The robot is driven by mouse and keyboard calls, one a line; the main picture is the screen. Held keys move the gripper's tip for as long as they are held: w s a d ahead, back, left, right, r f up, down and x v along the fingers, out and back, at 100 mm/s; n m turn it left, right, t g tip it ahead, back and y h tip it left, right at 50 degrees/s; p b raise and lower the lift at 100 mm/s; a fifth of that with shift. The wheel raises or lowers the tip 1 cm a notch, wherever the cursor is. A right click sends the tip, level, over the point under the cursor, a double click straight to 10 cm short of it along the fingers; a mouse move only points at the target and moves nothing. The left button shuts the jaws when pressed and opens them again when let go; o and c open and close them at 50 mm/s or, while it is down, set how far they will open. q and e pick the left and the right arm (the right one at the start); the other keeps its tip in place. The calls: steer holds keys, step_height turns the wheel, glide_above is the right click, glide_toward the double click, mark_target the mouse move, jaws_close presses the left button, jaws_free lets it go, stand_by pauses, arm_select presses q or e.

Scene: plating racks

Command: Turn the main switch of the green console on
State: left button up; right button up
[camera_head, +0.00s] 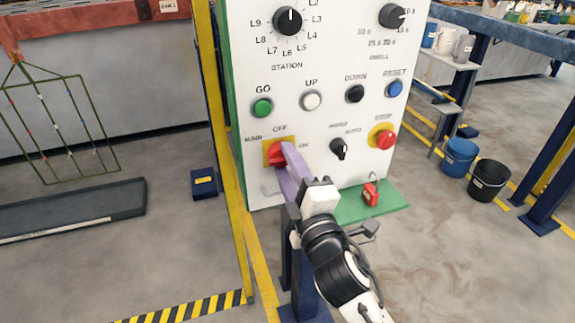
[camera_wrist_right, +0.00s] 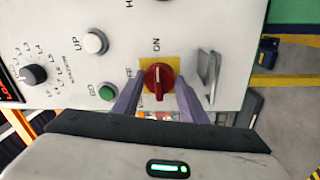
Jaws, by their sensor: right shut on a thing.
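The main switch (camera_head: 276,155) is a red knob on a yellow plate, low at the left of the white panel of the green console (camera_head: 232,130). OFF is printed above it and ON to its right. My right gripper (camera_head: 290,158) reaches it from the lower right, its purple fingers at the knob. In the right wrist view the knob (camera_wrist_right: 159,78) sits between the two fingers (camera_wrist_right: 157,100), its grip ridge running up and down towards the ON label. I cannot tell for sure which end is its pointer. My left gripper is not in view.
Other controls are close by: a green GO button (camera_head: 262,108), a black selector (camera_head: 339,149) and a red stop button (camera_head: 383,137). A metal hasp (camera_wrist_right: 209,72) stands beside the switch. A red padlock (camera_head: 370,194) is on the green ledge (camera_head: 350,212). A yellow post (camera_head: 222,120) is at the left.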

stand_by(0.4)
steer(key=o, duration=1.1)
steer(key=shift+c, duration=0.2)
steer(key=shift+s, duration=0.1)
steer(key=v, duration=1)
steer(key=shift+b, duration=0.3)
